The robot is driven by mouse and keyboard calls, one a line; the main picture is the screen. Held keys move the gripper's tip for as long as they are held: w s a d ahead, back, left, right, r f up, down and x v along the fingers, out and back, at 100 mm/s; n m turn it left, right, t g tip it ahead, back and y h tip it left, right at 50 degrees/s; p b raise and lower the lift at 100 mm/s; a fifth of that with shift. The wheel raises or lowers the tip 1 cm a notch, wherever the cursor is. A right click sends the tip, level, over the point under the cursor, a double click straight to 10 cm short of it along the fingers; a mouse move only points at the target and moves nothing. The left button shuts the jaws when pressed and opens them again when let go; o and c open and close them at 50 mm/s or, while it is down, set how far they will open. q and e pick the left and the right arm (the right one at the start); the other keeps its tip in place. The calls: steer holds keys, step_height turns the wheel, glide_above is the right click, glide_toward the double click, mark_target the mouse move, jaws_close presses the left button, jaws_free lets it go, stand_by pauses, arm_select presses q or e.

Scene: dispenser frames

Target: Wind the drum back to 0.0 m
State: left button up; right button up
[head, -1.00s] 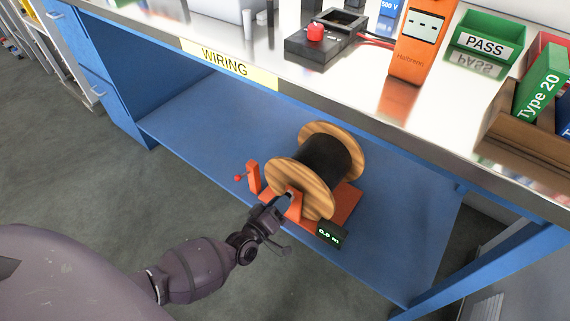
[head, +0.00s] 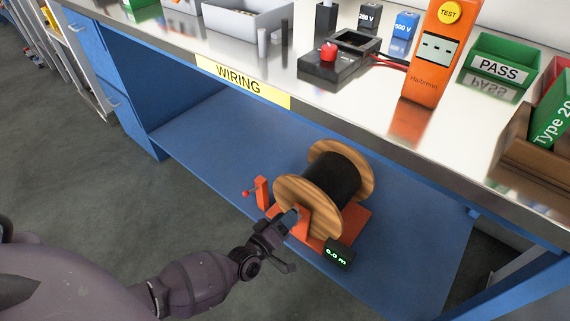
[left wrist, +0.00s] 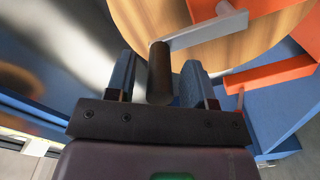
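The cable drum (head: 333,180), with wooden flanges and black cable, sits in a red-orange stand (head: 352,222) on the blue lower shelf. Its small display (head: 338,254) reads 0.0 m. My left gripper (head: 286,222) is at the near flange. In the left wrist view, the brown crank grip (left wrist: 160,72) lies between the two fingers of my left gripper (left wrist: 162,84), with narrow gaps visible on both sides. A grey crank arm (left wrist: 205,33) runs from the grip across the wooden flange (left wrist: 265,45). My right gripper is not in view.
A red-orange post with a red knob (head: 261,192) stands left of the drum. The steel worktop with its WIRING label (head: 243,81) overhangs the shelf (head: 205,135). On top are an orange tester (head: 435,55) and a green PASS bin (head: 500,62).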

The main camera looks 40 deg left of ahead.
arm_select(q)
steer(key=shift+s, duration=0.1)
steer(key=shift+s, duration=0.25)
steer(key=s+p, duration=0.2)
steer(key=s, duration=0.8)
steer(key=shift+a, duration=0.15)
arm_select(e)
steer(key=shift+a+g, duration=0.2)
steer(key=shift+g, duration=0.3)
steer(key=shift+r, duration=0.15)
